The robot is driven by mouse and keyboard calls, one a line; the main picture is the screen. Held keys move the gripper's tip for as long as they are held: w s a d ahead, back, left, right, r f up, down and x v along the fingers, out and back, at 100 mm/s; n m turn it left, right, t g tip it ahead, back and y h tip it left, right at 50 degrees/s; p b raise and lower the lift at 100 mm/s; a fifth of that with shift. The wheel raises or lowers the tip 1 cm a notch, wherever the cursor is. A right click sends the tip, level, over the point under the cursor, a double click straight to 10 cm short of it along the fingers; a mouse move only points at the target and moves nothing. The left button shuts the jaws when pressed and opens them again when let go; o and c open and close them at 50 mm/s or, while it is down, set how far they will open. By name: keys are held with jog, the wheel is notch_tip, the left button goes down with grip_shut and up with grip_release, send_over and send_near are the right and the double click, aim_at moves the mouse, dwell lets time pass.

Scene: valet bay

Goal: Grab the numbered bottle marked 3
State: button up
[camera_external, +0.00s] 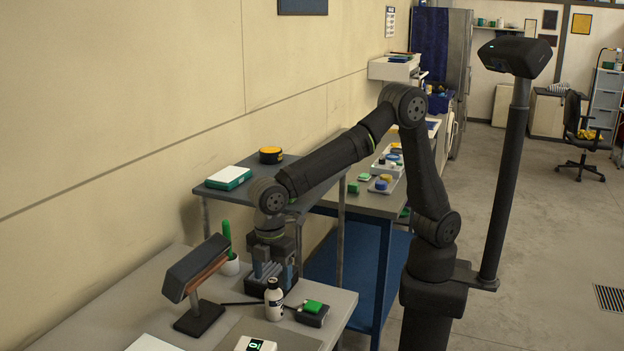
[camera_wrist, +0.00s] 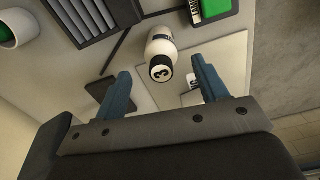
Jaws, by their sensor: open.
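The bottle marked 3 (camera_wrist: 160,50) is white with a black cap, and the cap bears a white disc with a 3. In the wrist view it lies ahead of my gripper (camera_wrist: 164,88), roughly centred between the two blue-grey fingers and apart from both. In the external view the bottle (camera_external: 273,300) stands upright on the grey table. My gripper (camera_external: 274,270) is open and points down, just behind and above the bottle. Nothing is held between the fingers.
A black box with a green top (camera_external: 313,312) stands close right of the bottle. A dark slotted holder (camera_external: 285,281) is behind it. A padded stand (camera_external: 197,275) and a white pot with a green item (camera_external: 229,265) are to the left. A small digital display (camera_external: 255,344) is in front.

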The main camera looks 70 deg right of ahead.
aim_at(274, 299)
notch_tip(274, 299, down, 5)
jog(key=shift+r, duration=0.1)
jog(key=c, duration=1.2)
jog(key=shift+o, duration=0.2)
jog(key=shift+a+r, duration=0.1)
